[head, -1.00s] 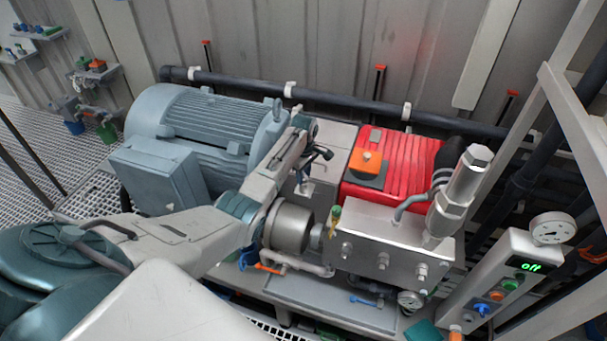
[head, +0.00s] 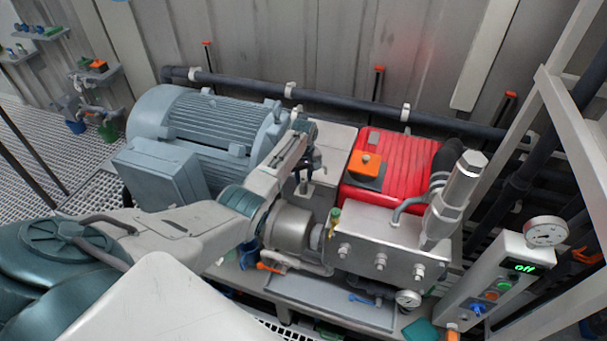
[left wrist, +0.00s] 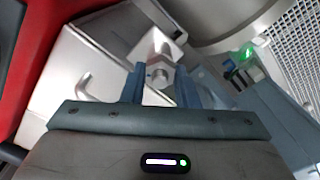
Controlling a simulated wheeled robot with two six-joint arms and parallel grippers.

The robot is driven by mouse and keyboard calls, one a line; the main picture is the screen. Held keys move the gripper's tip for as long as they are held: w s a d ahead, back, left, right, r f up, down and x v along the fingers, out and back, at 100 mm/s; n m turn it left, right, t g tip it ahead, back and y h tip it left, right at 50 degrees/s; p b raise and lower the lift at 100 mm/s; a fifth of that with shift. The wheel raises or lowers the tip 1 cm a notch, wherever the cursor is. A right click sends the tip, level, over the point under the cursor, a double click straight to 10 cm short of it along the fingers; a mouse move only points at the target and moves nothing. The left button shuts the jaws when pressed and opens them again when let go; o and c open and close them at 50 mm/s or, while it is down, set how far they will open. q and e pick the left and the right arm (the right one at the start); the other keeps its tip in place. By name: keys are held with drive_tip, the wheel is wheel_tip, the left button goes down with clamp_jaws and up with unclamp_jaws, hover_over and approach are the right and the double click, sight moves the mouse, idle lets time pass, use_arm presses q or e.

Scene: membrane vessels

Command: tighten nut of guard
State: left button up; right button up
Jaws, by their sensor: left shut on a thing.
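My left gripper (head: 304,183) reaches down between the blue-grey motor (head: 215,125) and the red pump (head: 390,165), beside the pale grey guard cover (head: 332,140). In the left wrist view its two blue fingers (left wrist: 160,88) stand on either side of a metal nut (left wrist: 157,72) and are shut on it. The nut sits on a bright metal piece. In the head view the gripper and arm largely hide the nut. My right gripper is in neither view.
A steel block (head: 385,245) with a relief valve (head: 455,195) stands at the front right. A dark pipe (head: 340,105) runs along the back wall. A drip tray (head: 330,300) lies in front, and an orange-handled valve (head: 268,267) is below my arm.

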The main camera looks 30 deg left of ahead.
sight(303, 179)
use_arm(q)
drive_tip(key=m, duration=0.3)
drive_tip(key=shift+r+m+p, duration=0.15)
drive_tip(key=shift+m+p, duration=0.15)
drive_tip(key=shift+p, duration=0.05)
drive_tip(key=shift+m, duration=2)
drive_tip(key=shift+o, duration=0.2)
drive_tip(key=shift+w, duration=0.1)
drive_tip(key=o, duration=1)
drive_tip(key=shift+c, duration=0.2)
wheel_tip(303, 179, up, 11)
drive_tip(key=b, duration=0.1)
drive_tip(key=shift+b, duration=0.3)
drive_tip(key=shift+f, duration=0.2)
